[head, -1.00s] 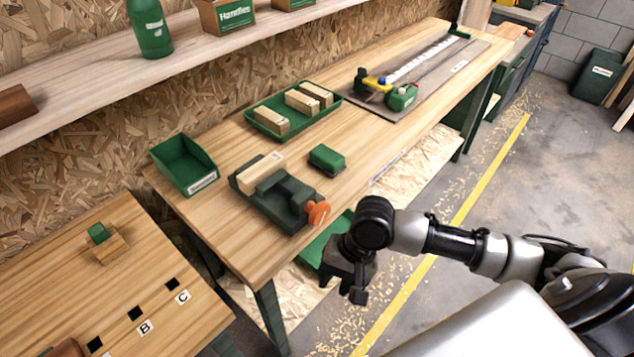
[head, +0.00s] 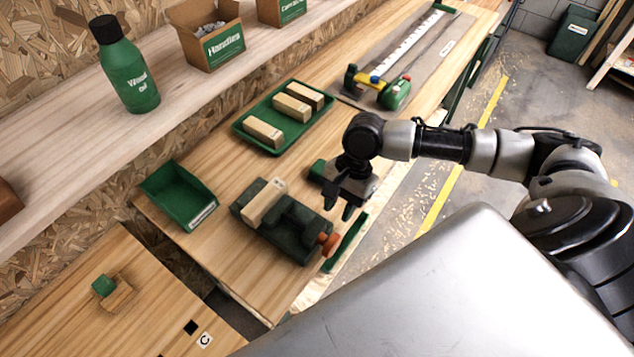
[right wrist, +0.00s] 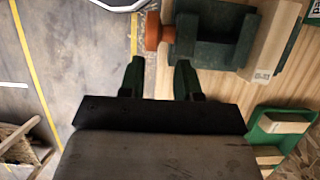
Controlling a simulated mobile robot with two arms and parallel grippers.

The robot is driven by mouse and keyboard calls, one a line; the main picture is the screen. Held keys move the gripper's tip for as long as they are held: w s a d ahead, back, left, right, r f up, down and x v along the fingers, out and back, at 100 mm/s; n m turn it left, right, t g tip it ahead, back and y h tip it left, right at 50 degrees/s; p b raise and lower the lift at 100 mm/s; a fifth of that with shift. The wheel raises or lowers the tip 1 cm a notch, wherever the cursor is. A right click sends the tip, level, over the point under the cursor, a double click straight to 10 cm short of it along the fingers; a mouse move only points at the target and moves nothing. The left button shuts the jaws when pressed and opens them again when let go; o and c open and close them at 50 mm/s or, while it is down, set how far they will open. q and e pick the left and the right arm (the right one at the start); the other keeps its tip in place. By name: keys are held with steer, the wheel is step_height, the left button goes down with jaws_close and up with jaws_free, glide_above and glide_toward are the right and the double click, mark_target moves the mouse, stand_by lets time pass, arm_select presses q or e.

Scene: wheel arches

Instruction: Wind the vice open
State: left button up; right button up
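The dark green vice (head: 290,226) sits on the bench near its front edge, with a pale wooden block (head: 263,202) at its jaws. Its orange handle (head: 329,244) sticks out on the right side. My right gripper (head: 338,205) is open and empty, above and behind the handle in the head view, and apart from it. In the right wrist view, the open fingers (right wrist: 159,72) point toward the orange handle (right wrist: 153,30), which lies beyond their tips beside the vice (right wrist: 212,38). My left gripper is not in view.
A green block (head: 318,171) sits partly hidden behind my right gripper. A green tray (head: 240,128) of wooden blocks and an empty green bin (head: 160,186) stand farther back. A shelf with a green bottle (head: 128,72) runs above. Bare bench lies in front of the bin.

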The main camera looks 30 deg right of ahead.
mark_target(332, 238)
steer(key=s+f, duration=0.1)
steer(key=s+a+f, duration=0.1)
steer(key=a+f+p, duration=0.1)
steer(key=f, duration=0.1)
steer(key=shift+s+f, duration=0.1)
steer(key=shift+s, duration=0.3)
steer(key=f, duration=0.2)
steer(key=a+f+p, duration=0.1)
steer(key=f, duration=0.1)
steer(key=shift+w+a, duration=0.2)
steer(key=shift+s+a+f, duration=0.1)
steer(key=shift+f, duration=0.25)
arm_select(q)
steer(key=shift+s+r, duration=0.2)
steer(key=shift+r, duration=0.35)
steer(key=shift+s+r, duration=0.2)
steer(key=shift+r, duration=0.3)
arm_select(e)
steer(key=shift+s+a+f, duration=0.1)
steer(key=shift+s+f, duration=0.1)
steer(key=shift+f, duration=0.1)
steer(key=shift+w, duration=0.1)
steer(key=c, duration=0.3)
jaws_close()
